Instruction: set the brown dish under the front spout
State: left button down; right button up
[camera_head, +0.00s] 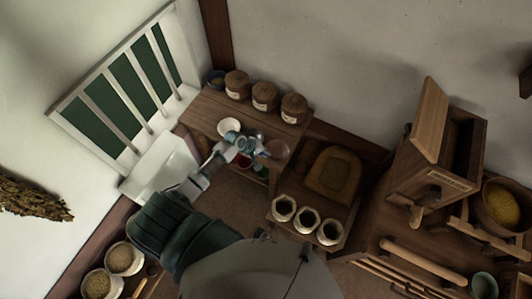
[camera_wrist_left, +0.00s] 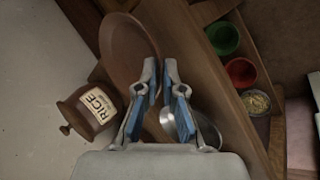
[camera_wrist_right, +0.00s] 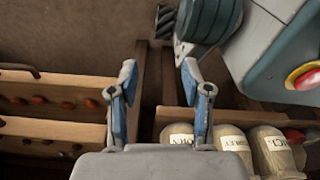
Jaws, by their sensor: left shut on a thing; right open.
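The brown dish (camera_head: 276,148) is held by its rim in my left gripper (camera_head: 254,146), over the right end of the side table. In the left wrist view the dish (camera_wrist_left: 128,48) extends up and left from the fingertips (camera_wrist_left: 162,78), and it looks empty. A wooden box mill (camera_head: 428,180) stands on the bench at right, with a raised lid board. A short wooden spout (camera_head: 416,215) sticks out low on its near side, and I see no dish under it. My right gripper (camera_wrist_right: 160,85) is open and empty in its wrist view; the head view does not clearly show it.
Several open sacks (camera_head: 307,221) sit between table and bench. A rolling pin (camera_head: 420,262), a green bowl (camera_head: 484,285) and a grain-filled bowl (camera_head: 500,204) are around the mill.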

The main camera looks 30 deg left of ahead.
pick_arm(q)
jog(key=shift+w+a, duration=0.2)
jog(key=shift+w, duration=0.2)
jog(key=shift+w+a, duration=0.35)
jog(key=shift+w, duration=0.2)
notch_tip(320, 180, down, 2)
jog(key=shift+s+d+f+b, duration=0.1)
jog(key=shift+b, duration=0.4)
jog(key=shift+f+p, duration=0.25)
jog(key=shift+p, duration=0.05)
jog(key=shift+f, duration=0.25)
pick_arm(e)
jog(key=shift+w+r, duration=0.35)
jog(key=shift+w, duration=0.15)
pick_arm(q)
jog(key=c, duration=1.3)
grip_release()
jog(key=shift+f, duration=0.15)
pick_arm(e)
jog(key=shift+f, duration=0.15)
